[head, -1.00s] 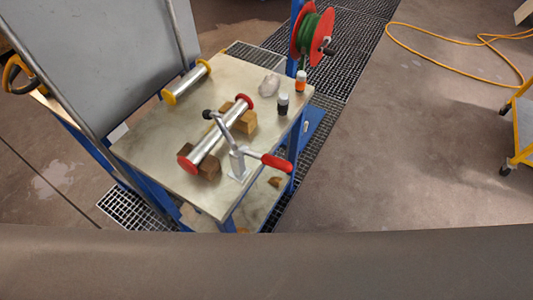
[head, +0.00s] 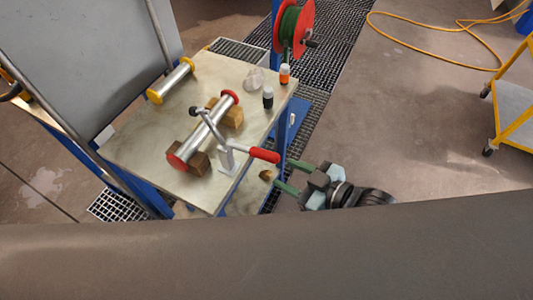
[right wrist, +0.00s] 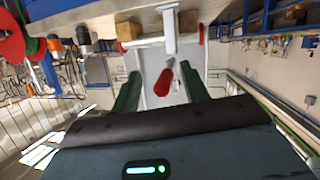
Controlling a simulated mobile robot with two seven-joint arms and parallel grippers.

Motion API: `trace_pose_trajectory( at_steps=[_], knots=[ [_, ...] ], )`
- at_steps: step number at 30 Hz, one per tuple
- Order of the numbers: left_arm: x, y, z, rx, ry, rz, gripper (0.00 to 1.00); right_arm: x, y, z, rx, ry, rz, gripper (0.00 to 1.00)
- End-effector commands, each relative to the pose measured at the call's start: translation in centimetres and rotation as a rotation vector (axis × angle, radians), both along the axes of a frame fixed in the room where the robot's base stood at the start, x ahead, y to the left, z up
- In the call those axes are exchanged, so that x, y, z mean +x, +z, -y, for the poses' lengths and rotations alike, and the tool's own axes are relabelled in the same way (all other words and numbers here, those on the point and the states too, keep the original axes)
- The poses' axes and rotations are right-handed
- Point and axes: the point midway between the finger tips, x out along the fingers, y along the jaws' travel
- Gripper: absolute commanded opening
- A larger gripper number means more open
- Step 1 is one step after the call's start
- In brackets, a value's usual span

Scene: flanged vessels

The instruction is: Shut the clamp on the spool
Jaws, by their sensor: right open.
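The spool (head: 208,127), a silver tube with red end flanges, lies across wooden blocks on the bench. The clamp (head: 227,158) stands beside it on a metal base. Its arm reaches up over the spool to a black tip (head: 194,111); I cannot tell if the tip is clear of the tube. Its red handle (head: 264,155) points out past the bench edge towards my right gripper (head: 284,175), which is open just off the handle's end. In the right wrist view the red handle (right wrist: 164,82) shows between the green fingers of the gripper (right wrist: 160,70). My left gripper is out of view.
The bench top (head: 140,146) also holds a yellow-flanged spool (head: 172,80), a clear lump (head: 254,79) and two small bottles, black (head: 268,98) and orange (head: 285,75). A red and green reel (head: 292,25) stands behind. A yellow cart (head: 515,108) is far right.

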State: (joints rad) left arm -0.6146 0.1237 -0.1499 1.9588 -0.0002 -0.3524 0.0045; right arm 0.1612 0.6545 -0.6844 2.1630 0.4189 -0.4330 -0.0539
Motion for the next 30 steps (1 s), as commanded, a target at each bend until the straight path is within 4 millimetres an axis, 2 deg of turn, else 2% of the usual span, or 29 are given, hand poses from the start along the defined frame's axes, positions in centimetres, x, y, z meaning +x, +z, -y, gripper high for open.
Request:
trace_pose_trajectory(
  at_steps=[1,3,10,20,30],
  knots=[
    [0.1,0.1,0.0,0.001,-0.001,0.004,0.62,0.4,1.5,0.0,-0.027,0.045,0.032,0.45],
    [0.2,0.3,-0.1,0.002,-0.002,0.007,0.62,0.5,2.8,0.0,-0.056,0.096,0.053,0.45],
    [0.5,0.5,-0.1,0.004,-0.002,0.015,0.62,0.4,4.9,0.6,-0.127,0.184,0.080,0.45],
    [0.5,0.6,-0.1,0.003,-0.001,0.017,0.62,0.4,5.1,0.6,-0.139,0.197,0.081,0.45],
    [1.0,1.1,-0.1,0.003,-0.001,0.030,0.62,2.5,3.9,-2.5,-0.135,0.195,0.083,0.45]
  ],
)
